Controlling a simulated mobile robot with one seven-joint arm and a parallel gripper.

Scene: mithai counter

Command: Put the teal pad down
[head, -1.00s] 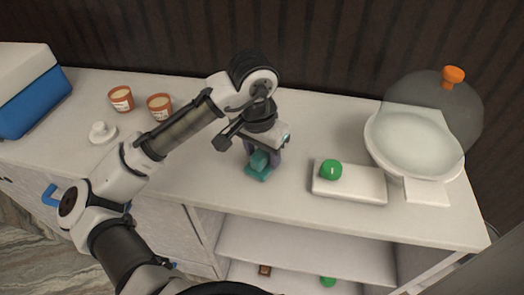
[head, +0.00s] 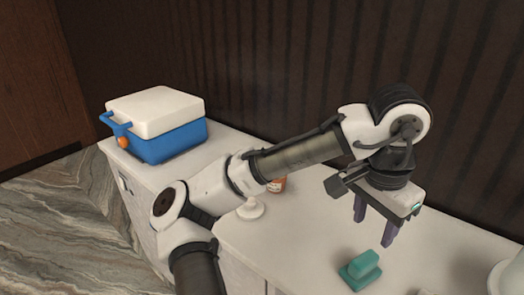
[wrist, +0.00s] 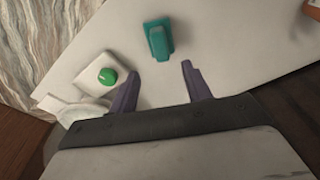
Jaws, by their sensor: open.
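The teal pad (head: 360,270) rests on the white counter in the head view, with a raised block-like grip on its flat base. It also shows in the wrist view (wrist: 158,39), beyond the fingertips and apart from them. My gripper (head: 373,228) is open and empty, raised above the counter and a little to the right of the pad. Its two purple fingers (wrist: 160,78) are spread in the wrist view with bare counter between them.
A blue cooler with a white lid (head: 165,125) stands at the counter's far left. A terracotta cup (head: 277,184) and a small white knobbed piece (head: 251,208) sit behind my arm. The wrist view shows a green ball (wrist: 107,76) on a white block (wrist: 92,79).

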